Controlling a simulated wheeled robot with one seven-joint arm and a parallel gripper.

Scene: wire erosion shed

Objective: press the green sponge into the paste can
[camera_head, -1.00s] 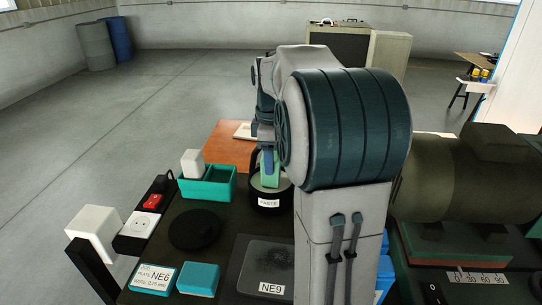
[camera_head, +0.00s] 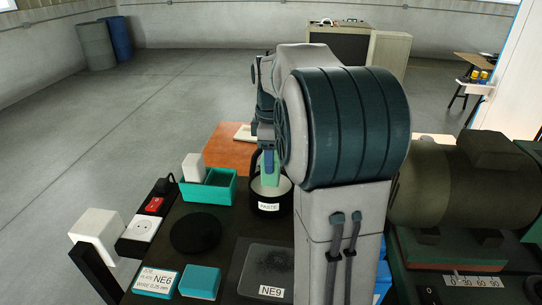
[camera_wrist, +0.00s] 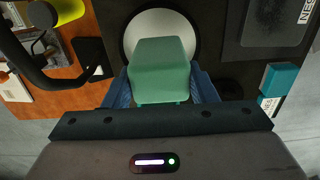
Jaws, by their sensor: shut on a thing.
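The green sponge (camera_wrist: 160,68) is a pale green block held between the blue fingers of my gripper (camera_wrist: 160,90) in the wrist view. The paste can (camera_head: 268,207) is dark with a white label, standing on the dark bench in the head view. Its pale paste shows inside the rim. In the head view the sponge (camera_head: 269,178) hangs upright below my gripper (camera_head: 267,158), at the can's mouth. In the wrist view the sponge covers part of the can's round pale opening (camera_wrist: 158,20). I cannot tell whether its lower end touches the paste.
A teal bin (camera_head: 222,190) with a white block (camera_head: 194,167) stands just left of the can. A black disc (camera_head: 196,233), a teal block (camera_head: 200,281) and a dark NE9 plate (camera_head: 262,268) lie nearer. A large green machine (camera_head: 445,190) stands at right.

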